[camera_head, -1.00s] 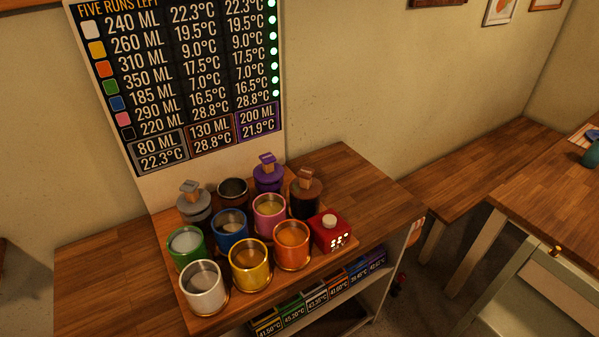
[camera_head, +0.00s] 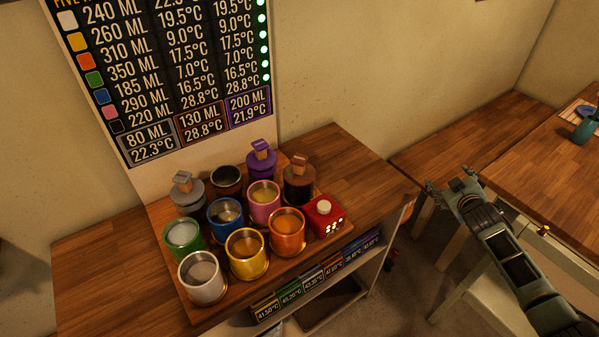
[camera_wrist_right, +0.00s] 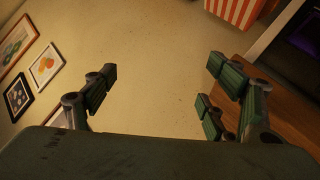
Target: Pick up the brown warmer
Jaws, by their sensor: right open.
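The brown warmer (camera_head: 299,181) is a dark round pot with a brown top and a lighter brown handle. It stands upright at the back right of the wooden tray (camera_head: 190,303), behind the red timer-like box (camera_head: 325,215) and right of the purple warmer (camera_head: 261,164). My right gripper (camera_head: 449,187) is right of the cabinet, well apart from the brown warmer, open and empty. My left gripper is not in view.
Several coloured cups crowd the tray, including an orange cup (camera_head: 287,232) and a yellow cup (camera_head: 247,256). A grey warmer (camera_head: 187,194) stands at the left. A board with readings (camera_head: 180,80) rises behind. The cabinet top (camera_head: 360,178) is clear at the right.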

